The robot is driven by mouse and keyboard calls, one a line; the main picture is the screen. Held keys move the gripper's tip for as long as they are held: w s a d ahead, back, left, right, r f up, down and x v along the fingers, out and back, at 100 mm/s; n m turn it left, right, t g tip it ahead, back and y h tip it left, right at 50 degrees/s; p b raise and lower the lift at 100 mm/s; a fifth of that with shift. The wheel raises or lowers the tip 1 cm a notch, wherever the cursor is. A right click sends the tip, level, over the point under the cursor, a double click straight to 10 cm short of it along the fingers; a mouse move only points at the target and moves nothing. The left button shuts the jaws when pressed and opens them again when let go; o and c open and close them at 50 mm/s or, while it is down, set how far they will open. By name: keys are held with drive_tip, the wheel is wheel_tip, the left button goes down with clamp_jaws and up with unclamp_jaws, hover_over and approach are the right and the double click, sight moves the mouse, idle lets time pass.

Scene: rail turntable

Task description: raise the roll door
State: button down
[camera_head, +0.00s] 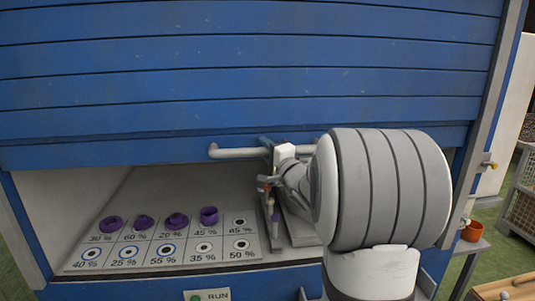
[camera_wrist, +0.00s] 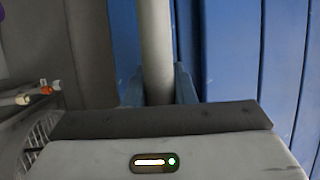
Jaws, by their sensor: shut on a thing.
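The blue slatted roll door (camera_head: 250,85) fills most of the head view. Its lower edge hangs above the floor of the bay, leaving an opening below. A white bar handle (camera_head: 235,153) runs along the door's lower slat. My gripper (camera_head: 270,148) is shut on this handle near its middle. In the wrist view the handle (camera_wrist: 154,50) runs up between the blue fingers of my gripper (camera_wrist: 158,88), with the door (camera_wrist: 235,50) to the right. My arm hides the right part of the handle and of the opening.
Inside the bay lies a white board (camera_head: 150,255) with percent labels and several purple rings (camera_head: 176,221). A grey rail-like part (camera_head: 300,228) stands right of it. A RUN sign (camera_head: 210,295) is below. An orange pot (camera_head: 473,231) stands on a side shelf at right.

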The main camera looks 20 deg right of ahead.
drive_tip(key=shift+r, duration=0.4)
drive_tip(key=c, duration=1.2)
unclamp_jaws()
drive_tip(key=shift+f, duration=0.1)
drive_tip(key=shift+s+f, duration=0.2)
drive_tip(key=shift+s, duration=0.2)
drive_tip(key=b+v, duration=0.1)
drive_tip(key=v, duration=0.5)
drive_tip(key=shift+s+b, duration=0.3)
drive_tip(key=shift+s, duration=0.15)
